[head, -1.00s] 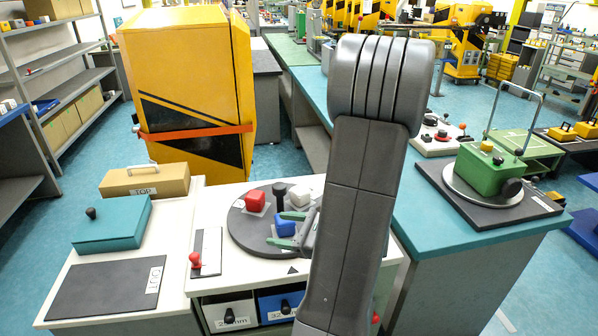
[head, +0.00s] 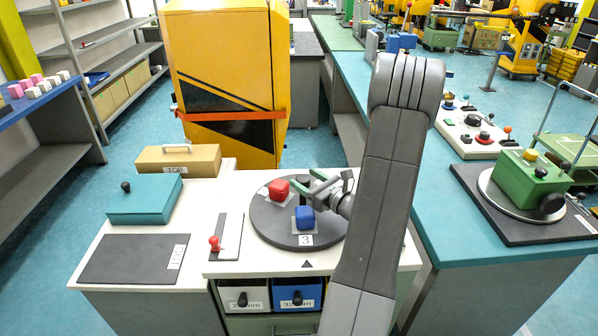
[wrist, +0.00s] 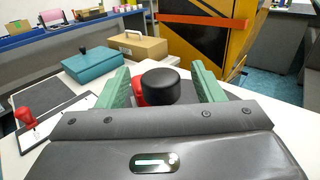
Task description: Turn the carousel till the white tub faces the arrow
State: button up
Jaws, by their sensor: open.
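The carousel is a dark round disc (head: 268,228) on the white table. A blue tub (head: 305,217) sits at its front, with a "3" label just behind the black arrow (head: 307,264). A red tub (head: 279,189) sits at its back left and shows partly in the wrist view (wrist: 138,92). The white tub is not visible; my arm and gripper cover part of the disc. My gripper (head: 304,181) is open over the disc. In the wrist view, a black knob (wrist: 160,87) stands between its green fingers, with gaps on both sides.
A red-knobbed lever (head: 214,243) on a plate stands left of the disc. A teal box (head: 145,201), a dark mat (head: 125,260) and a cardboard-coloured box (head: 180,160) lie further left. Drawers (head: 243,297) sit below the front edge. A yellow cabinet (head: 225,80) stands behind.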

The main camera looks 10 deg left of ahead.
aim_at(299, 175)
jog(key=shift+p+x, duration=0.35)
jog(key=shift+x, duration=1.5)
grip_shut()
